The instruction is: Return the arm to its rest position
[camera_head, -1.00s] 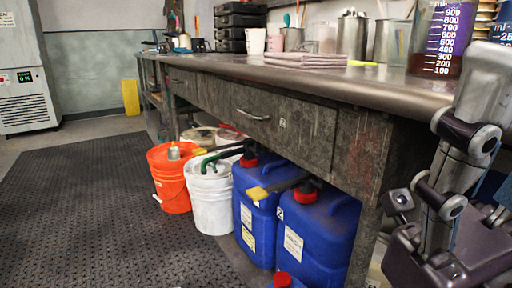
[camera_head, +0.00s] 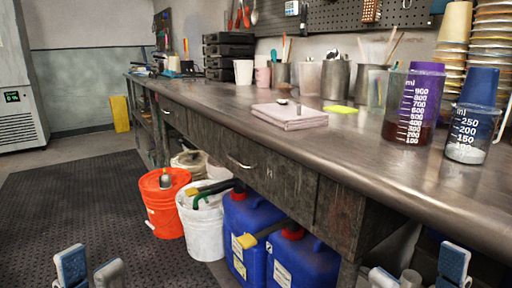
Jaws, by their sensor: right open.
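My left gripper (camera_head: 91,272) shows at the bottom left edge, over the dark floor mat. Its two fingertips stand apart with nothing between them. My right gripper (camera_head: 420,270) shows at the bottom right, in front of the workbench. Its fingers are spread wide and hold nothing. Only the tips of both grippers show; the wrists and arms are below the picture. Neither gripper touches the bench or the buckets.
The floor mat (camera_head: 75,205) is clear.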

